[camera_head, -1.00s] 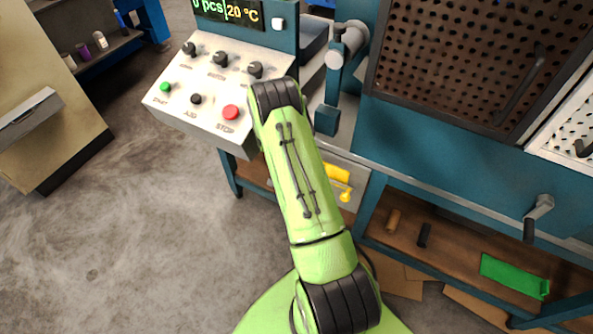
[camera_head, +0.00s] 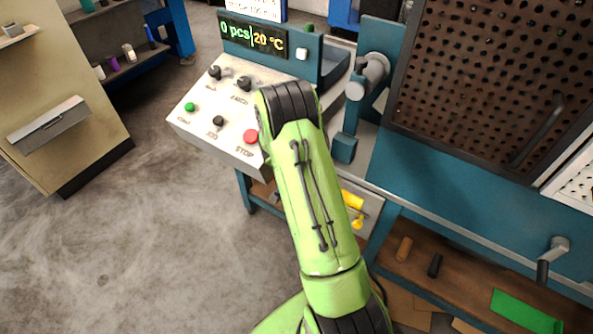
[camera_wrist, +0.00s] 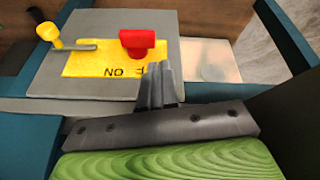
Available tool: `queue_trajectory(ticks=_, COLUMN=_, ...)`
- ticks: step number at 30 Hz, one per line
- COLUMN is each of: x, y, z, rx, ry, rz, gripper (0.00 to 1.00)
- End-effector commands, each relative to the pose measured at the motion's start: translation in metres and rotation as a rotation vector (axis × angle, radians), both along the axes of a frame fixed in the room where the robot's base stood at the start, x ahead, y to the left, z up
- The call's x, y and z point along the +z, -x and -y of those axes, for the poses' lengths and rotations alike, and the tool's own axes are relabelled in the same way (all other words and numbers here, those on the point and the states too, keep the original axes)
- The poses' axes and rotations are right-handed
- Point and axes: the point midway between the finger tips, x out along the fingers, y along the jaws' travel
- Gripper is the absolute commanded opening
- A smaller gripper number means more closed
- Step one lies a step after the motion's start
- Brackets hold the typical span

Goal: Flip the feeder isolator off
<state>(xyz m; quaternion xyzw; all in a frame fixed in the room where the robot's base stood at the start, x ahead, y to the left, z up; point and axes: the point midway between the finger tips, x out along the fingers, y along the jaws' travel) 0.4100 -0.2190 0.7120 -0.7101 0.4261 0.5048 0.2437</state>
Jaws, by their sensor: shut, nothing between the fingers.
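In the wrist view, the feeder isolator is a grey box (camera_wrist: 50,78) with a yellow plate (camera_wrist: 85,66) and a red handle (camera_wrist: 138,40). The plate has dark letters, partly hidden behind my fingers. A yellow knob-like piece on a grey bar (camera_wrist: 50,34) is at the box's left. My gripper (camera_wrist: 158,70) is shut and empty, its fingertips close to the red handle's lower right side; I cannot tell whether they touch it. In the head view, the yellow part of the isolator (camera_head: 353,201) shows just right of my green arm. My gripper is hidden there.
A control panel (camera_head: 195,128) with knobs and a red stop button (camera_head: 250,136) stands left of my arm. A perforated dark guard (camera_head: 470,90) is at the right. Open floor lies at the left.

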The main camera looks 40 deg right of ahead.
Motion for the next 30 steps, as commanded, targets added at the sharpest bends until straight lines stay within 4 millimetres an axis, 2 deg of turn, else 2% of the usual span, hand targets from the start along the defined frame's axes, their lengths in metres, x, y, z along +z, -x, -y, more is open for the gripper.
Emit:
queue_trajectory(ticks=1, x=0.016, y=0.001, z=-0.005, rx=0.002, ry=0.002, rz=0.004, gripper=0.00)
queue_trajectory(ticks=3, x=0.031, y=0.003, z=-0.010, rx=0.003, ry=0.003, rz=0.006, gripper=0.00)
queue_trajectory(ticks=9, x=0.058, y=0.007, z=-0.020, rx=0.000, ry=0.007, rz=0.007, gripper=0.00)
queue_trajectory(ticks=30, x=0.061, y=0.008, z=-0.022, rx=-0.001, ry=0.008, rz=0.008, gripper=0.00)
